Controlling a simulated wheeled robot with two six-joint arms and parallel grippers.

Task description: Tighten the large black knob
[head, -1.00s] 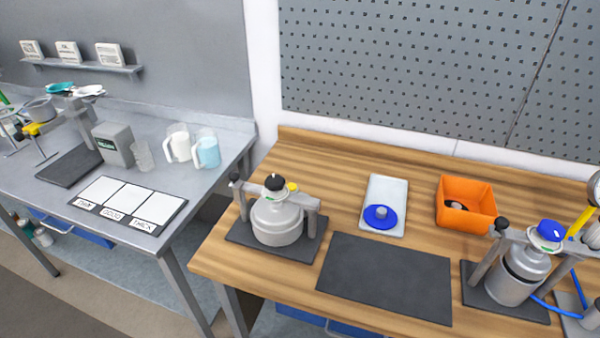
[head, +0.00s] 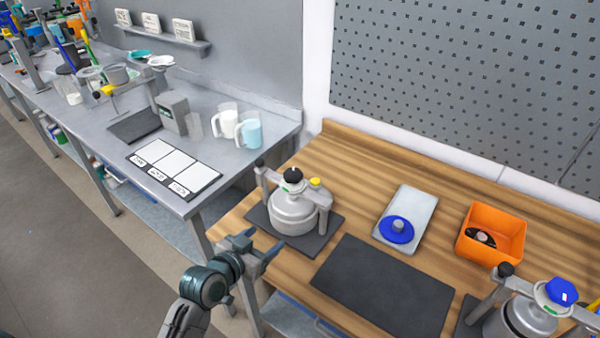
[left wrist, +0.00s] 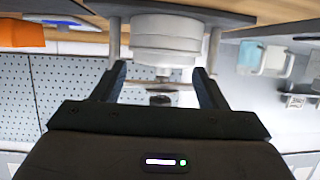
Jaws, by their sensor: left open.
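A silver drum (head: 293,212) sits in a clamp frame on a dark mat at the front left of the wooden bench. A large black knob (head: 292,175) is on top at its middle. A smaller black knob (head: 260,163) caps the frame's left post. My left gripper (head: 262,244) is open and empty, in front of the drum and apart from it. In the left wrist view, which is upside down, the drum (left wrist: 166,38) and a dark knob (left wrist: 160,99) appear beyond the spread fingers (left wrist: 160,78). My right gripper is not in view.
A white tray with a blue disc (head: 397,230) and an orange bin (head: 492,234) stand to the right. A second drum unit (head: 520,318) is at the lower right. A dark mat (head: 385,288) lies empty. A metal table with jugs (head: 250,133) stands left.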

